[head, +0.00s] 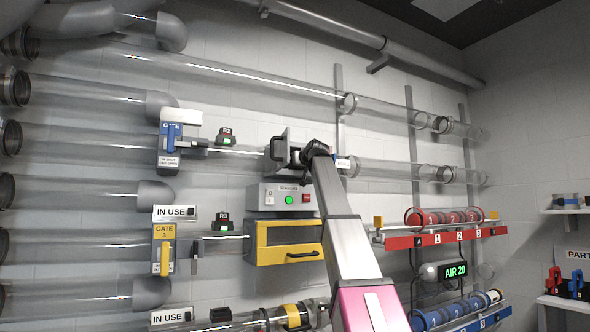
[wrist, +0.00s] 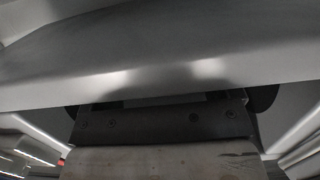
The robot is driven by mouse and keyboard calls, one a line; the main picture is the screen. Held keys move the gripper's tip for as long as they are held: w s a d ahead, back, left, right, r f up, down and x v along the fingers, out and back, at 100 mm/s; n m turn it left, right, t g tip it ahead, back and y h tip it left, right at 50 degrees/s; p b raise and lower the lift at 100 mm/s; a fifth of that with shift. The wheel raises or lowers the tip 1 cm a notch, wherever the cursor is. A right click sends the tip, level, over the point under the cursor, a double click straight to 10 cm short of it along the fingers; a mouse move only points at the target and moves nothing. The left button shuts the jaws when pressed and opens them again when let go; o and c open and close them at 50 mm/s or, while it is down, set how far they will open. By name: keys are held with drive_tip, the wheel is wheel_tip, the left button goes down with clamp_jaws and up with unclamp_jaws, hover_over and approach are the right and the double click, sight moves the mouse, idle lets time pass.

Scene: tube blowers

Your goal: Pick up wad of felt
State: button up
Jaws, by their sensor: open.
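I cannot make out the wad of felt for certain in either view. My gripper (head: 298,157) is at a dark open housing (head: 277,150) in the second clear tube line, above the control box. The end of my arm partly covers this spot, and the fingertips are too small and dark to make out. The wrist view is filled close up by a smooth grey curved surface (wrist: 150,55), a dark screwed plate (wrist: 160,122) and a worn pale brownish surface (wrist: 160,163). I cannot tell whether that pale surface is felt.
A control box (head: 289,197) with a lit green button sits above a yellow-framed drawer (head: 287,242). A blue gate (head: 171,137) and a yellow gate (head: 164,249) are at the left. A red rack (head: 405,240) and a blue rack (head: 480,319) hold canisters at the right. Clear tubes run along the wall.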

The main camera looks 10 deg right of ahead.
drive_tip(key=shift+w+a, duration=0.1)
drive_tip(key=shift+w, duration=0.2)
drive_tip(key=c, duration=1)
